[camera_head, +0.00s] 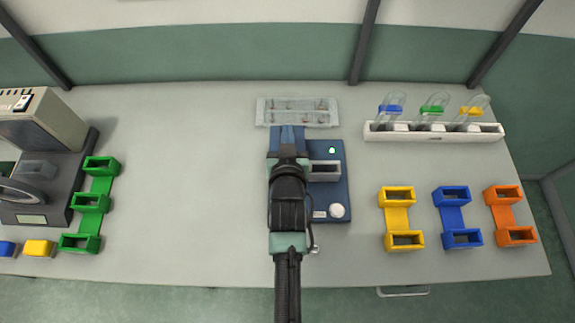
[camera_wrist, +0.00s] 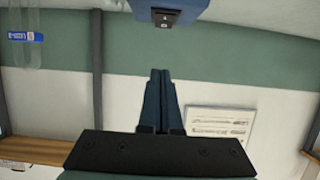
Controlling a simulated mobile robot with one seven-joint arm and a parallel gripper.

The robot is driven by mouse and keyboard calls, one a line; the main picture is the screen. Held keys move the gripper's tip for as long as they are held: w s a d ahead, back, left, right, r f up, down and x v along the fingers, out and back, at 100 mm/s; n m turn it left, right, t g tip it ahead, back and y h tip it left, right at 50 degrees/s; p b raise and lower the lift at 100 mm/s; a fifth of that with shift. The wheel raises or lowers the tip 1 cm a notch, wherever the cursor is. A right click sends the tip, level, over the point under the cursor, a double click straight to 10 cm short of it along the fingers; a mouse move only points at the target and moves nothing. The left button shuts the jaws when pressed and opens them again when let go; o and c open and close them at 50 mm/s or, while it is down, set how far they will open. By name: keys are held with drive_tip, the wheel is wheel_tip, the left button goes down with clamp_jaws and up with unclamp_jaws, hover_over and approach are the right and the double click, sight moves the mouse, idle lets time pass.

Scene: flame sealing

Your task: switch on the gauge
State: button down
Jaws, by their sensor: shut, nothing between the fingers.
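A blue device (camera_head: 336,192), which I take to be the gauge, lies in the middle of the bench. It has a small lit green spot (camera_head: 332,150), a grey open block and a round white knob (camera_head: 337,210). My gripper (camera_head: 288,130) is over its left part and hides that side. In the wrist view my gripper's blue fingers (camera_wrist: 160,73) are shut together and empty. A blue body (camera_wrist: 190,8) with a small black switch-like plate (camera_wrist: 165,17) shows at the top there, apart from the fingertips. I cannot tell whether the switch is on.
A clear tray (camera_head: 262,112) lies behind the device. A white rack (camera_head: 434,137) with tubes stands back right. Yellow (camera_head: 396,218), blue (camera_head: 456,218) and orange (camera_head: 506,213) holders stand right. A green holder (camera_head: 90,220) and a grey machine (camera_head: 45,125) stand left.

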drive_tip(key=s+b, duration=0.2)
drive_tip(key=s, duration=0.7)
drive_tip(key=shift+s+r, duration=0.2)
drive_tip(key=shift+r, duration=0.05)
drive_tip(key=w+r+t, duration=0.3)
drive_tip(key=w+r, duration=0.1)
drive_tip(key=r, duration=1.1)
drive_tip(key=w+r+t, duration=0.3)
drive_tip(key=w+r, duration=0.1)
drive_tip(key=r, duration=1.1)
drive_tip(key=s+r+t, duration=0.2)
drive_tip(key=s+r, duration=0.2)
drive_tip(key=r, duration=0.5)
drive_tip(key=s+r+t, duration=0.3)
drive_tip(key=s+r, duration=0.1)
drive_tip(key=r, duration=0.5)
drive_tip(key=s+r+t, duration=0.2)
drive_tip(key=s+r, duration=0.2)
drive_tip(key=r, duration=0.6)
drive_tip(key=shift+b, duration=0.45)
drive_tip(key=shift+f, duration=0.15)
